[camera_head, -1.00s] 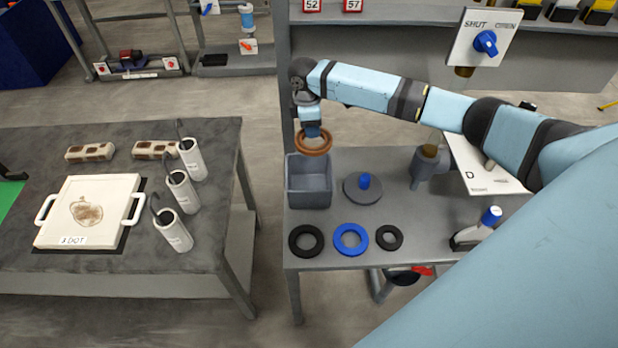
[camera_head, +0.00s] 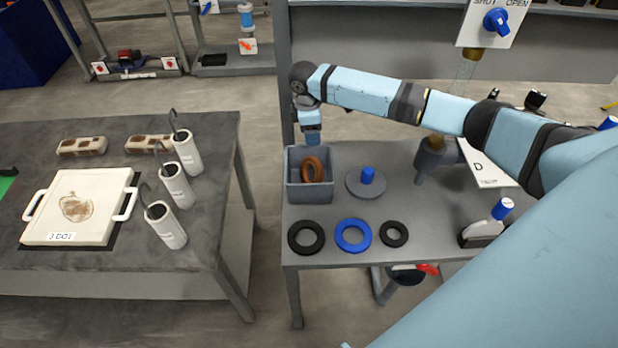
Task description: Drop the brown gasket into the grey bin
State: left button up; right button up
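The brown gasket (camera_head: 313,169) is inside the grey bin (camera_head: 309,195), tilted up on its edge and leaning toward the bin's right side. The bin stands at the back left corner of the grey table. My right gripper (camera_head: 312,142) points down just above the bin's back rim, apart from the gasket and empty. Its fingers are small here, but it has let go of the gasket. My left gripper is not in view.
Beside the bin is a grey disc with a blue knob (camera_head: 367,176). A black ring (camera_head: 306,237), a blue ring (camera_head: 353,236) and a smaller black ring (camera_head: 394,234) lie in front. The left table (camera_head: 110,260) holds a white plate and several canisters.

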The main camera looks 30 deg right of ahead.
notch_tip(320, 180, up, 12)
jog(key=a, duration=0.1)
jog(key=shift+w+a+b, duration=0.15)
jog(key=shift+w+b, duration=0.25)
jog(key=shift+b, duration=0.05)
dwell(0.3)
